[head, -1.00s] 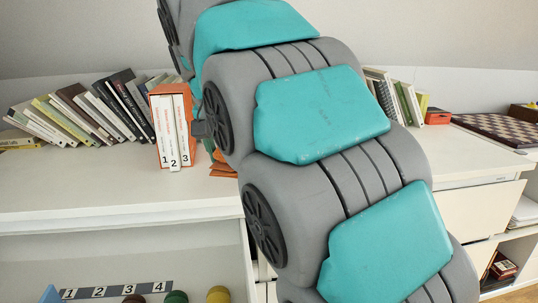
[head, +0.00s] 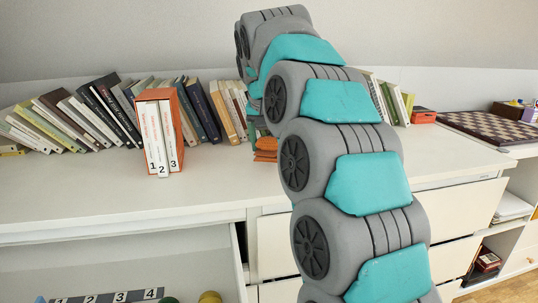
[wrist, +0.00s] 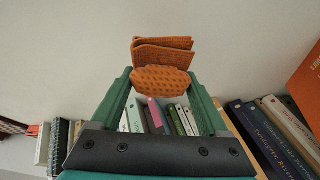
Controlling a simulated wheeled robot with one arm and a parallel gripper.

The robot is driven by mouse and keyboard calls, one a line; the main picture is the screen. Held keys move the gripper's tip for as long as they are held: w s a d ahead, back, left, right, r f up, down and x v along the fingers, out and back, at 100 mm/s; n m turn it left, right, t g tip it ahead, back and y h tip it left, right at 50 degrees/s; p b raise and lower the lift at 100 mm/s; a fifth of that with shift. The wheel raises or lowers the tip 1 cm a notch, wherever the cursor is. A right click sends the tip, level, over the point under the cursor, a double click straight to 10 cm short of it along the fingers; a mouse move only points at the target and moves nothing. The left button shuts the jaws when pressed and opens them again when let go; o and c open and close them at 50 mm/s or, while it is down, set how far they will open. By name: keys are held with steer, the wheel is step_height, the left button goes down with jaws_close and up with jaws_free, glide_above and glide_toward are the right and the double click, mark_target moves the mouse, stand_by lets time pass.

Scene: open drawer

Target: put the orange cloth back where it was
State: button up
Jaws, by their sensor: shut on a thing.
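The orange cloth (wrist: 162,52) is folded into layers and held between the two green fingers of my gripper (wrist: 160,76) in the wrist view. My gripper is shut on it. In the head view the cloth (head: 265,149) shows just left of my arm, low over the white top in front of the book row. My arm hides part of it and most of my gripper there. I cannot tell whether the cloth touches the top.
An orange slipcase (head: 183,118) with white volumes 1, 2 and 3 stands left of the cloth. Leaning books (head: 95,110) line the back. A chessboard (head: 490,127) lies at right. An open drawer with a numbered strip (head: 110,297) is below. The front of the top is clear.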

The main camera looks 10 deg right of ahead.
mark_target(268, 147)
steer(key=shift+f, duration=1.7)
steer(key=shift+f, duration=0.15)
steer(key=o, duration=1.2)
steer(key=v, duration=1.2)
